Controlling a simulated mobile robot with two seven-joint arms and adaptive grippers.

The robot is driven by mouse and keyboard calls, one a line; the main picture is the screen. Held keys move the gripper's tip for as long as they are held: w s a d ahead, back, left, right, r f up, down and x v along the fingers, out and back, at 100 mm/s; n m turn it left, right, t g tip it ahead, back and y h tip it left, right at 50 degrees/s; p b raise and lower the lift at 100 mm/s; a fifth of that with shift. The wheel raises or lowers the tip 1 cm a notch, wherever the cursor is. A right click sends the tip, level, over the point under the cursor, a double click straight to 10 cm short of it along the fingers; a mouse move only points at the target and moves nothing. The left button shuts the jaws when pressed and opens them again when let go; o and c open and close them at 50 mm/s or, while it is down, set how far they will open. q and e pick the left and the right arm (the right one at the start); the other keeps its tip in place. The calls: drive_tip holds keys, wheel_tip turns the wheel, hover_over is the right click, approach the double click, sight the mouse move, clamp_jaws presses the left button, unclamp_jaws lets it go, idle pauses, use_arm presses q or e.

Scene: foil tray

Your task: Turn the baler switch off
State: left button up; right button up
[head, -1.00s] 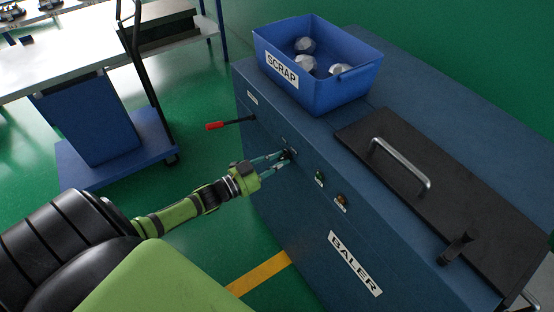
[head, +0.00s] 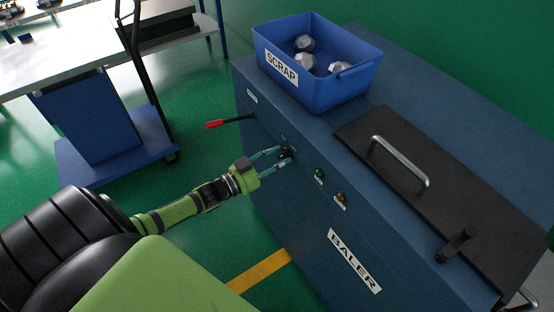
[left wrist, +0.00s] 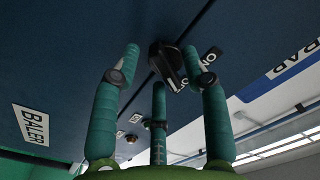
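The baler (head: 300,215) is a dark blue cabinet with a BALER label on its front. Its black switch knob (head: 287,153) sits high on the front, partly hidden by my fingers. My left gripper (head: 282,155) is at the knob, its teal fingers spread to either side of it. In the left wrist view the knob (left wrist: 166,62) lies between the open fingers, with gaps visible to the side fingers. A small white label beside it is partly hidden by a finger, and I cannot read the knob's setting. My right gripper is not in view.
A green button (head: 319,175) and an orange one (head: 340,198) sit right of the switch. A red-handled lever (head: 215,124) sticks out to the left. A blue scrap bin (head: 335,95) and a black lid (head: 400,215) with a handle are on top. A blue cart (head: 110,160) stands left.

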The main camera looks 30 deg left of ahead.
use_arm(q)
drive_tip(key=v, duration=1.2)
idle(0.4)
